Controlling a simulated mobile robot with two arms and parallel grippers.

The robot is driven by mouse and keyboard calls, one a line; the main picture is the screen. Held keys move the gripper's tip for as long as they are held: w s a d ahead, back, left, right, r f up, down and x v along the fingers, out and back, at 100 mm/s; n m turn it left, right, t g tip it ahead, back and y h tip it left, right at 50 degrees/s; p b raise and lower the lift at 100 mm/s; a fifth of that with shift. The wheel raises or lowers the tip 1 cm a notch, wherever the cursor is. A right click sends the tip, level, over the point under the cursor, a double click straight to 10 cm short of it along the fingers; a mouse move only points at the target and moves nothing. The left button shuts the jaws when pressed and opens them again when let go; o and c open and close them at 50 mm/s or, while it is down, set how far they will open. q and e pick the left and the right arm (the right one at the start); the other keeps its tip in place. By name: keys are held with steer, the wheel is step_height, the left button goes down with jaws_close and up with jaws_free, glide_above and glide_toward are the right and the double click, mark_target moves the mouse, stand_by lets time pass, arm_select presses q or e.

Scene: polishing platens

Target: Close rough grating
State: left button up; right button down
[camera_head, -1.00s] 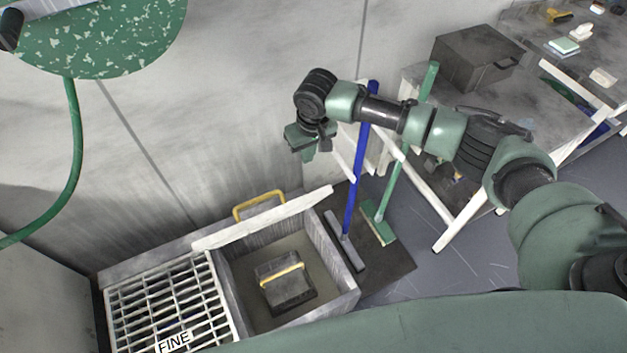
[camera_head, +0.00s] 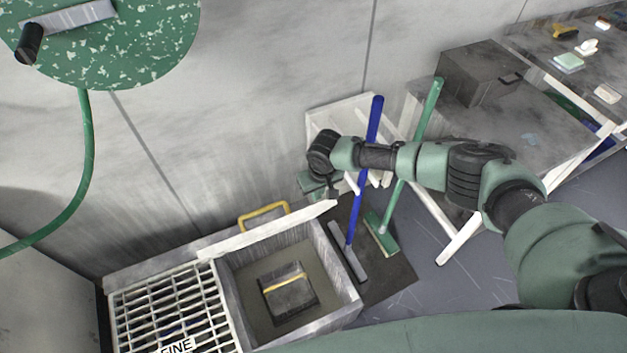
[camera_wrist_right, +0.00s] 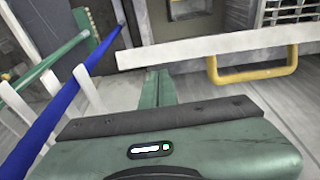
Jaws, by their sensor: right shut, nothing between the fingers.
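The rough grating (camera_head: 270,232) stands raised, seen nearly edge-on as a white bar along the wall side of an open pit. Its yellow handle (camera_head: 263,213) is on the wall side. In the right wrist view the grating's white edge (camera_wrist_right: 210,48) crosses the top, with the yellow handle (camera_wrist_right: 255,72) below it. My right gripper (camera_head: 318,187) is shut and empty, just off the grating's right end on the wall side. Its fingers (camera_wrist_right: 157,88) point towards the white edge; I cannot tell whether they touch. My left gripper is out of view.
The grating labelled FINE (camera_head: 170,305) lies flat left of the pit. A dark block with a yellow strap (camera_head: 287,291) sits in the pit (camera_head: 335,280). A blue-handled tool (camera_head: 362,180) and a green broom (camera_head: 408,165) stand near my right forearm, before a bench (camera_head: 525,125).

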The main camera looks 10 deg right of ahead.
steer(key=shift+s+f, duration=0.15)
steer(key=shift+s, duration=0.1)
